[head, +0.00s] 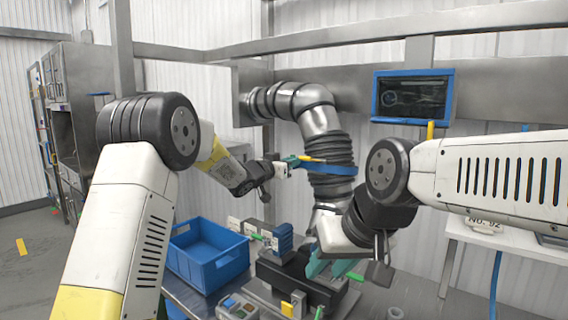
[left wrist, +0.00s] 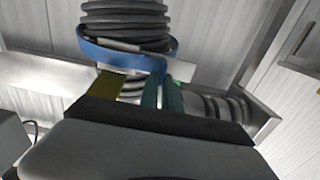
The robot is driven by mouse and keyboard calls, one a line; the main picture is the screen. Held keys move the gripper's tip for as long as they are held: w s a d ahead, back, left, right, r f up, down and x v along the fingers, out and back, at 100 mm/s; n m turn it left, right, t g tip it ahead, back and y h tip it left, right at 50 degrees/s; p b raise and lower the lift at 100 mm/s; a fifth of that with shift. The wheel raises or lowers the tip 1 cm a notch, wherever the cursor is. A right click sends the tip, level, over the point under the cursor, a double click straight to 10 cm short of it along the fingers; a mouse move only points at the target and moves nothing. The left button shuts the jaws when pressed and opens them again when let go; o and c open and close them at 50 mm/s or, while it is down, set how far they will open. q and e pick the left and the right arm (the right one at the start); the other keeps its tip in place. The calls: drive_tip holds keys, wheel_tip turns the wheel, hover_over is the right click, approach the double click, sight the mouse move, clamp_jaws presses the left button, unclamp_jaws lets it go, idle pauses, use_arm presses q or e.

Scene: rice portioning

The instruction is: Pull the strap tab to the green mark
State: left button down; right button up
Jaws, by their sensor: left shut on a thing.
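A blue strap (head: 328,168) loops around the black ribbed sleeve of a silver industrial arm; the loop also shows in the left wrist view (left wrist: 115,54). My left gripper (head: 289,162) is at the strap's left end. In the left wrist view its two teal fingers (left wrist: 162,95) are close together on the strap's tail; the tab is mostly hidden between them. A small bright green patch (left wrist: 176,84) shows beside the fingers; I cannot tell whether it is the green mark. My right gripper (head: 326,265) is low by the bench, partly hidden by its arm; its opening is unclear.
A blue bin (head: 208,256) stands on the bench left of a dark fixture (head: 300,284). The silver industrial arm (head: 318,115) hangs from the wall beam behind the strap. A blue-framed screen (head: 413,97) is at the back right. The bench front holds small devices.

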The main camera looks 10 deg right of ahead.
idle(0.8)
use_arm(q)
drive_tip(key=shift+w+a, duration=1.1)
drive_tip(key=c, duration=1.6)
unclamp_jaws()
drive_tip(key=shift+o, duration=0.2)
drive_tip(key=v, duration=0.7)
drive_tip(key=shift+s+a, duration=0.3)
drive_tip(key=shift+s, duration=0.05)
